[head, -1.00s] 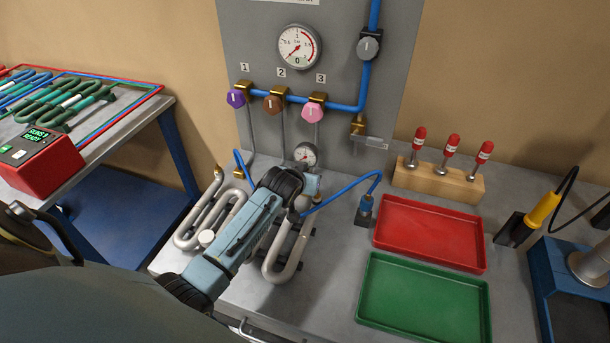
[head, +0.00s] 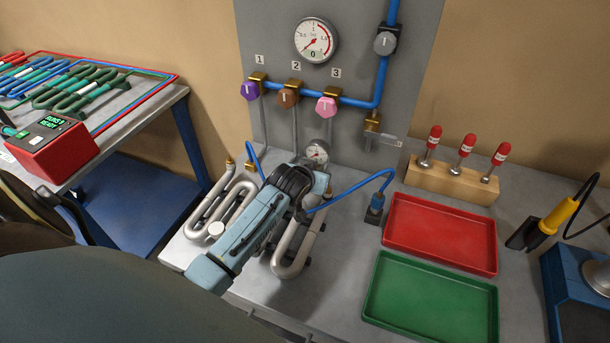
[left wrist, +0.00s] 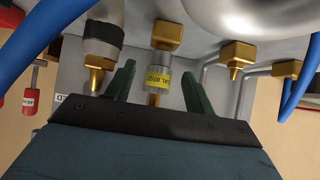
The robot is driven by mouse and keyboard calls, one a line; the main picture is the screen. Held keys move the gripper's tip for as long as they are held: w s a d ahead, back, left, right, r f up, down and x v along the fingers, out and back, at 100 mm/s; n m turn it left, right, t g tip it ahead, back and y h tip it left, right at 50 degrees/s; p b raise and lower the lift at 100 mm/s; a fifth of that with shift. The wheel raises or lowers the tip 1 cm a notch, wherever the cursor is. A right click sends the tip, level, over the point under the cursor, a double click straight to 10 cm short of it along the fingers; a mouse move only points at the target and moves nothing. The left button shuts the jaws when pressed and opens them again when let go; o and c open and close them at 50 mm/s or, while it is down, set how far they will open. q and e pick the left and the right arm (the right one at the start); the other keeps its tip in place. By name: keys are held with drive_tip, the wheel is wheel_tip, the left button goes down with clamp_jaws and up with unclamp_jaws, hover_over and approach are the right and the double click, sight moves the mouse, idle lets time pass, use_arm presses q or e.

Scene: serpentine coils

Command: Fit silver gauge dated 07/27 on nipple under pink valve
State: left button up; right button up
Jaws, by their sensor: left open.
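A small gauge (head: 316,151) with a white dial stands below the pink valve (head: 326,108), by the panel's foot. In the left wrist view, which appears upside down, a silver collar with a yellow label (left wrist: 158,79) reading about "CAL 07/27" lines up with a brass fitting (left wrist: 167,36). I cannot tell how firmly it is seated. My left gripper (left wrist: 158,76) is open, one dark green finger on each side of the collar, with gaps showing. In the head view my left arm hides the fingers and the gauge's lower part. My right gripper is not in view.
Grey coils (head: 222,205) lie under and beside my left arm. Blue hoses (head: 350,190) arch close by on both sides. A red tray (head: 440,268), a green tray (head: 430,335) and a wooden block (head: 450,184) with red-handled tools stand to the right.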

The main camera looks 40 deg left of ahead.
use_arm(q)
drive_tip(key=p+v, duration=0.1)
drive_tip(key=v, duration=1.1)
drive_tip(key=shift+r, duration=0.15)
drive_tip(key=shift+w, duration=0.15)
